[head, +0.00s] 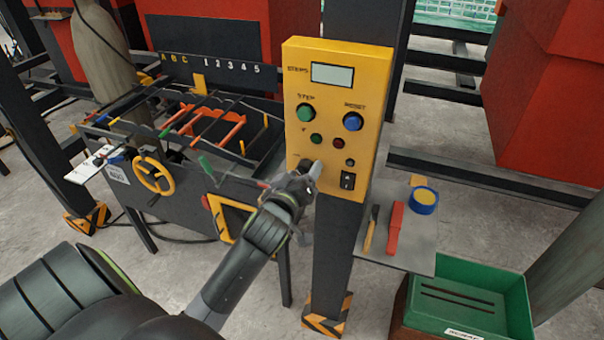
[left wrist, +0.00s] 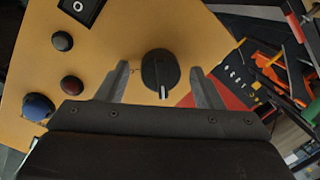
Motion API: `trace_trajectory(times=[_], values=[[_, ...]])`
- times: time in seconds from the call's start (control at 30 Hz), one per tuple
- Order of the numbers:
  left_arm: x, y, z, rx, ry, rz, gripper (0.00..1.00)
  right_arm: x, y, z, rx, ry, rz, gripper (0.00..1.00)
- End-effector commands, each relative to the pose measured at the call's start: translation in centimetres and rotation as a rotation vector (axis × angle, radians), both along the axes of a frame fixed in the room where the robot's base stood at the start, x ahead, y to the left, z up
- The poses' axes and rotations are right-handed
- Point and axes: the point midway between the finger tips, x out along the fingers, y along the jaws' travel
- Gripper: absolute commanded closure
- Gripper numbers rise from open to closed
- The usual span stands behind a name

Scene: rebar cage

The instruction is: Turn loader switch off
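The yellow control box (head: 335,115) is fixed to a dark post. Its black rotary knob (left wrist: 160,72) shows in the left wrist view, with a pale pointer line toward the gripper. My left gripper (left wrist: 157,85) is open, with one finger on each side of the knob and a visible gap to each. In the head view the left gripper (head: 308,175) is at the lower left of the box and mostly covers the knob. A black rocker switch (head: 347,180) is to its right. I cannot read the knob's label. My right gripper is not in view.
The box also carries a green button (head: 306,112), a blue button (head: 352,121) and a display (head: 332,73). Left of the post stands a rebar bench with a yellow handwheel (head: 154,173). Right are a small shelf (head: 407,259) with tools and a green bin (head: 505,277).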

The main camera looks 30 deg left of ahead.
Motion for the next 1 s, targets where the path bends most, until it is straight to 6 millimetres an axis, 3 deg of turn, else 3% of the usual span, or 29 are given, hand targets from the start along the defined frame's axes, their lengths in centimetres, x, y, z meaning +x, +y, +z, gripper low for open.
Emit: trace_trajectory(times=[0.27, 0.47, 1.0], values=[[-0.1, 0.0, 0.0, 0.001, 0.000, 0.000, 0.40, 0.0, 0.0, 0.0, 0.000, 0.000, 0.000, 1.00], [-1.7, -0.4, 0.0, -0.001, 0.000, 0.000, 0.40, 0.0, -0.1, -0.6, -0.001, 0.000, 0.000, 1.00], [-11.8, -2.8, 1.2, -0.003, 0.002, 0.002, 0.40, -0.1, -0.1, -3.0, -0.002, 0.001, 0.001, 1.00]])
